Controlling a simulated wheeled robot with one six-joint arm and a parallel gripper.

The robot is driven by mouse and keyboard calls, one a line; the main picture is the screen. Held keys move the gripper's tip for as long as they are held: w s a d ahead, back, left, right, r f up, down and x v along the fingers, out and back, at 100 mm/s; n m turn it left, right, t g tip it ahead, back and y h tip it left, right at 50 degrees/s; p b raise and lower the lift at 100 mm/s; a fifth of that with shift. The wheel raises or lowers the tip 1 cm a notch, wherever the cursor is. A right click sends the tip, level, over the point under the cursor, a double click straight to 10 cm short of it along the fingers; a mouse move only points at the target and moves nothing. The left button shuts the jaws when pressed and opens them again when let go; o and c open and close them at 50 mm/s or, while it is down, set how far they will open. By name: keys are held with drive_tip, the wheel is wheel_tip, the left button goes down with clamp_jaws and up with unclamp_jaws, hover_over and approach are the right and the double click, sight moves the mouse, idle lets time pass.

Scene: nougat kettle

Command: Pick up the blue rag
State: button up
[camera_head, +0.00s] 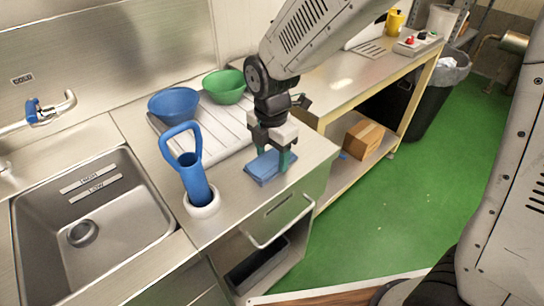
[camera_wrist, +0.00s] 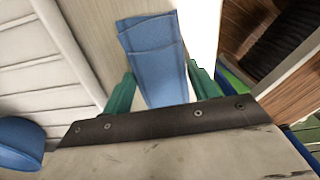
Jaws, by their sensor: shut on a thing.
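The blue rag (camera_head: 264,168) is a folded flat cloth on the steel counter near its right edge in the head view. My gripper (camera_head: 273,160) reaches down over it from above, with its green fingers at the rag. In the wrist view the rag (camera_wrist: 158,65) lies between the two green fingertips (camera_wrist: 160,88) and extends beyond them. My gripper is shut on the rag. The rag looks low, at or just above the counter; I cannot tell which.
A blue scoop (camera_head: 192,170) stands upright in a white holder (camera_head: 202,205) left of the rag. A blue bowl (camera_head: 174,104) and a green bowl (camera_head: 224,86) sit on the ribbed drainboard (camera_head: 215,120) behind. A sink (camera_head: 95,215) is at the left. Green floor (camera_head: 420,190) is open to the right.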

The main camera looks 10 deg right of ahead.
sight(272, 161)
drive_tip(key=shift+r, duration=0.5)
drive_tip(key=r, duration=0.2)
drive_tip(key=shift+s+r, duration=0.35)
drive_tip(key=shift+s, duration=0.05)
drive_tip(key=s+r, duration=0.1)
drive_tip(key=s, duration=1.4)
drive_tip(key=shift+d, duration=0.15)
drive_tip(key=shift+o, duration=0.4)
drive_tip(key=shift+s+r, duration=0.1)
drive_tip(key=shift+r, duration=0.05)
